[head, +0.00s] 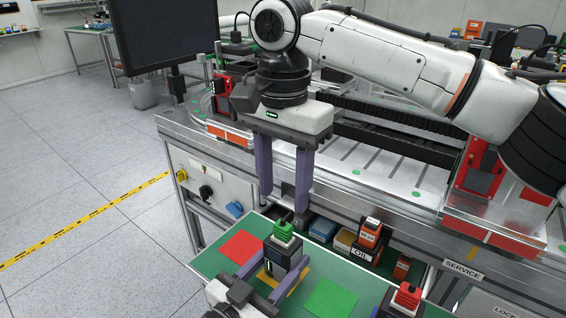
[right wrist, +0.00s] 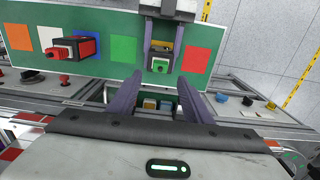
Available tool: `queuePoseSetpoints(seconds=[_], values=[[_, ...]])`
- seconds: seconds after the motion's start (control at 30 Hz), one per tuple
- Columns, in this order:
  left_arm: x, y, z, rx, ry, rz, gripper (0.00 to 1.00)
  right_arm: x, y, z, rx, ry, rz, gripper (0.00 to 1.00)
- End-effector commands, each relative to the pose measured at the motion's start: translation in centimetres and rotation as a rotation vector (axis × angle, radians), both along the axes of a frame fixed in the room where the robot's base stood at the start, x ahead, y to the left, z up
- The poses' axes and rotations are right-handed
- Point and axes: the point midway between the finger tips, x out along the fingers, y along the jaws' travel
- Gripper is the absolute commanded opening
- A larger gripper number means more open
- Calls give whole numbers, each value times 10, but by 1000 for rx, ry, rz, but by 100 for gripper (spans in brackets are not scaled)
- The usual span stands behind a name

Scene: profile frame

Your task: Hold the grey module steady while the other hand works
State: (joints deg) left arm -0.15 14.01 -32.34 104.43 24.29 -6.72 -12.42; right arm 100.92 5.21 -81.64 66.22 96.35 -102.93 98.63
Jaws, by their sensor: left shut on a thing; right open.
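The grey module (head: 283,255), dark grey with a green top, stands upright over a yellow patch on the green board (head: 212,262). My left gripper (head: 284,262) is shut on its body, with a purple finger on each side. The module's green top (right wrist: 160,65) also shows in the right wrist view, below my left gripper (right wrist: 162,40). My right gripper (head: 285,190) is open and empty above and behind the module, its purple fingers pointing down. In the right wrist view its open fingers (right wrist: 163,82) stand apart on either side of the green top, with nothing between them.
A red-topped module (head: 408,296) stands on the board to the right. Red (head: 241,247) and green (head: 330,298) squares lie bare on either side of the held module. The machine bench (head: 380,175) rises behind, with orange boxes (head: 368,235) on a low shelf. A monitor (head: 165,35) stands at the left.

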Motion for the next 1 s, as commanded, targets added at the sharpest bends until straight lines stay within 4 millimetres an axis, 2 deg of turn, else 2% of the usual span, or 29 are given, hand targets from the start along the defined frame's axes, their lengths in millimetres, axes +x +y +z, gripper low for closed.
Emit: queuePoseSetpoints(seconds=[0.1,0.33,0.5,0.77,0.87,1.0], values=[[0,0,0,0,0,0,19,0,-1,-24,-1,2,0,45],[0,0,0,0,0,0,19,0,0,-55,0,0,0,45],[0,0,0,0,0,0,19,0,0,-65,2,-1,0,45],[0,0,0,0,0,0,19,0,0,-66,2,-1,0,45],[0,0,0,0,0,-1,19,0,0,-66,2,-1,0,32],[0,0,0,0,0,-1,19,0,0,-66,1,-1,0,8]])
